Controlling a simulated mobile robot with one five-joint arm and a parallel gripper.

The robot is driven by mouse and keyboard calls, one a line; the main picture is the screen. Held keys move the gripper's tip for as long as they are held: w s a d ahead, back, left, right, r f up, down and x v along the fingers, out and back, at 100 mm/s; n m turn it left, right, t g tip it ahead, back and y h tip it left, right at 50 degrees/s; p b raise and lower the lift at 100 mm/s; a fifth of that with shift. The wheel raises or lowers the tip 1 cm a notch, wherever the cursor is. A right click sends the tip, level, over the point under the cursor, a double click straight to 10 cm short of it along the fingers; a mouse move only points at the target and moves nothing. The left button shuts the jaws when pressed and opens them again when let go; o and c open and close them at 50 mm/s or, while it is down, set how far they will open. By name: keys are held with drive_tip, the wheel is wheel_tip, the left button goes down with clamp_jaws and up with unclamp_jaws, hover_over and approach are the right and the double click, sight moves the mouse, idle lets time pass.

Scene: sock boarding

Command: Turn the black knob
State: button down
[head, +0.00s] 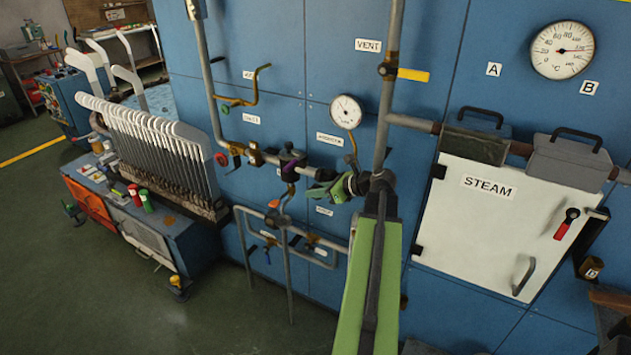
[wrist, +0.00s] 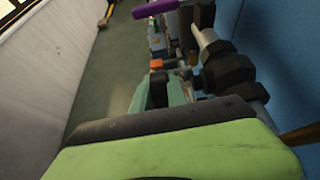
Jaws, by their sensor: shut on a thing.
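My green arm reaches up to the pipework on the blue wall in the head view. My gripper (head: 322,189) is at the valves below the round pressure gauge (head: 346,111). The black knob (head: 326,174) shows as a small dark shape at the fingertips, mostly covered by them. In the wrist view, the teal fingers of my gripper (wrist: 160,95) are on either side of the black knob (wrist: 158,88) and shut on it. How far the knob is turned cannot be seen.
A purple handle (wrist: 155,8) lies beyond the fingers in the wrist view. Pipe fittings (wrist: 228,70) crowd their right side. In the head view, a white STEAM door (head: 480,225) is at right and a rack of boards (head: 150,150) at left. The floor at lower left is clear.

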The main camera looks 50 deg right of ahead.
drive_tip(key=shift+g+p, duration=0.5)
drive_tip(key=shift+p, duration=0.05)
drive_tip(key=c, duration=1.3)
unclamp_jaws()
drive_tip(key=p+v, duration=0.9)
drive_tip(key=v, duration=0.8)
drive_tip(key=shift+s+a+r, duration=0.1)
drive_tip(key=shift+s+a, duration=0.05)
drive_tip(key=shift+s, duration=0.1)
